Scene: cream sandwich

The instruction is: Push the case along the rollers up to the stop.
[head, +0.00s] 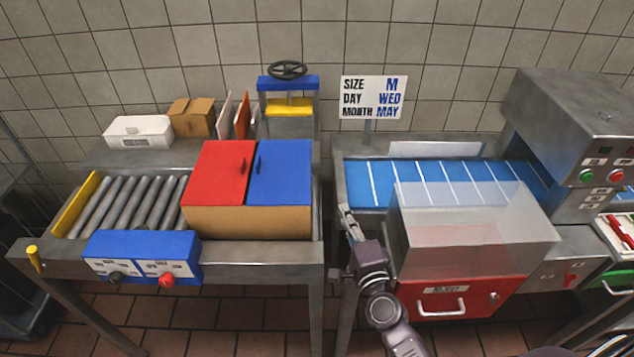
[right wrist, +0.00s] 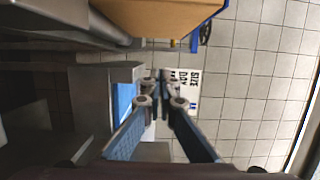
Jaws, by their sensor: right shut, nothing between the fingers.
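The case (head: 250,222) is a cardboard box with one red and one blue top flap. It sits on the right part of the roller conveyor. Bare grey rollers (head: 125,207) lie to its left, up to a yellow stop plate (head: 76,205) at the far left end, so the case and stop are apart. My right gripper (head: 346,218) is shut and empty, to the right of the case and not touching it, near the gap between the two benches. In the right wrist view the fingertips (right wrist: 157,88) are close together and the case (right wrist: 160,14) shows at the top.
A blue control box (head: 142,257) is on the front rail. A press with a handwheel (head: 287,70) stands behind the case. On the right are a blue belt (head: 367,180), a clear cover (head: 470,215) and a red reject bin (head: 460,300). The rollers left of the case are clear.

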